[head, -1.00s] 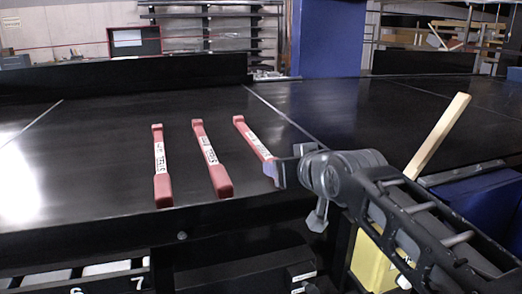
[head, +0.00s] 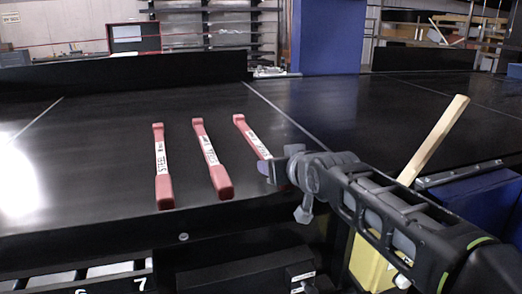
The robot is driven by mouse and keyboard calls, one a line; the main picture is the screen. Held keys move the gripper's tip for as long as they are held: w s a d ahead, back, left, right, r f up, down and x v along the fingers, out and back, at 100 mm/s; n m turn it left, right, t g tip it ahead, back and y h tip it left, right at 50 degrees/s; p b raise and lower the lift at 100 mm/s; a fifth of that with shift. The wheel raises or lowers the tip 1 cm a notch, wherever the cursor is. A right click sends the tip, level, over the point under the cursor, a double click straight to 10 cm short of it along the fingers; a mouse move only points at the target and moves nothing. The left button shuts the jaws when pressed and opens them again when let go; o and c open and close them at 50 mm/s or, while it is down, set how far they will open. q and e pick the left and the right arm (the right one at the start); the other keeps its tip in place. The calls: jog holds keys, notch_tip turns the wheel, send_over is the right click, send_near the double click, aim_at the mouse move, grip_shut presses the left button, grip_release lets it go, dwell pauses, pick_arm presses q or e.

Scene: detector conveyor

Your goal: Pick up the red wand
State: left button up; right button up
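Three red wands with white printed labels lie side by side, apart, on a black conveyor surface. They are the left wand (head: 164,188), the middle wand (head: 221,182) and the right wand (head: 244,131). My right gripper (head: 285,189) is at the near end of the right wand and hides that end. Its two fingers appear spread, one by the wand and one lower, over the conveyor's front edge. Whether it touches the wand cannot be told. My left gripper is not in view.
The black conveyor (head: 100,130) has free room left of the wands and behind them. A wooden stick (head: 436,136) leans up at the right, beside a yellow bin (head: 371,268). A blue pillar (head: 325,38) stands behind the conveyor.

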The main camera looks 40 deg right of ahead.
grip_shut()
dwell(0.6)
